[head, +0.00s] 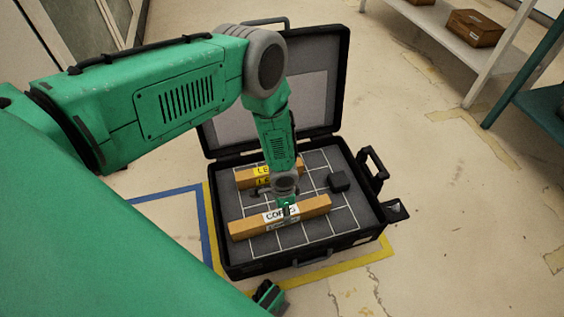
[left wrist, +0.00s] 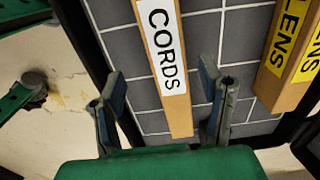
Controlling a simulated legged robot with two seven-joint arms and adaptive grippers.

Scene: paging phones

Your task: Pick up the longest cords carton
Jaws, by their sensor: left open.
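One long brown cords carton (head: 312,208) with a white CORDS label lies across the near part of the open black case. It also shows in the left wrist view (left wrist: 164,60), running from the top edge down between the fingers. My left gripper (head: 287,207) is just above the carton's middle in the head view, hiding part of it. In the left wrist view its fingers (left wrist: 162,88) are spread wide, one on each side of the carton, with gaps. Whether they reach down to it is unclear.
A carton with a yellow LENS label (head: 247,179) lies behind in the same case (head: 232,268), also at right in the wrist view (left wrist: 288,62). A small black block (head: 339,181) sits to its right. The case lid stands open behind. A shelf (head: 455,45) stands at upper right.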

